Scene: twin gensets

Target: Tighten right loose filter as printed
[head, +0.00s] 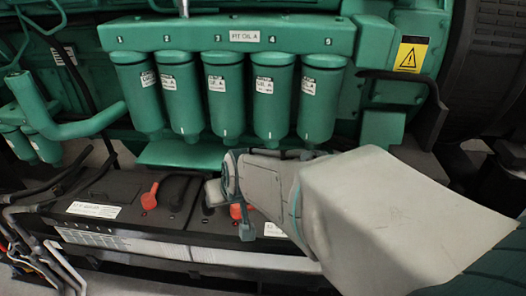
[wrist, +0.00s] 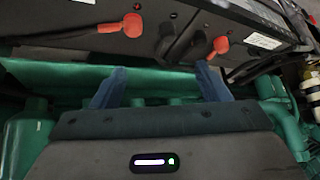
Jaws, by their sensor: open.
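In the head view, several green filters hang in a row under a green manifold (head: 230,36) labelled "FIT OIL A". Printed numbers run from 1 at the left to 5 at the right. The rightmost filter (head: 325,105) has a white label on its left side. The middle filter (head: 225,105) and the leftmost filter (head: 140,100) also carry labels; their small print is hard to read. Which filter is loose cannot be told. My gripper (head: 236,190) is below the row, in front of the batteries. In the wrist view its blue fingers (wrist: 160,88) are apart with nothing between them.
Black batteries (head: 110,195) with red terminal caps (head: 150,196) lie below the filters. A green ledge (head: 180,154) sits under the row. A green pipe (head: 85,128) is at the left, and a black hose (head: 410,78) and yellow warning sign (head: 411,54) are at the right.

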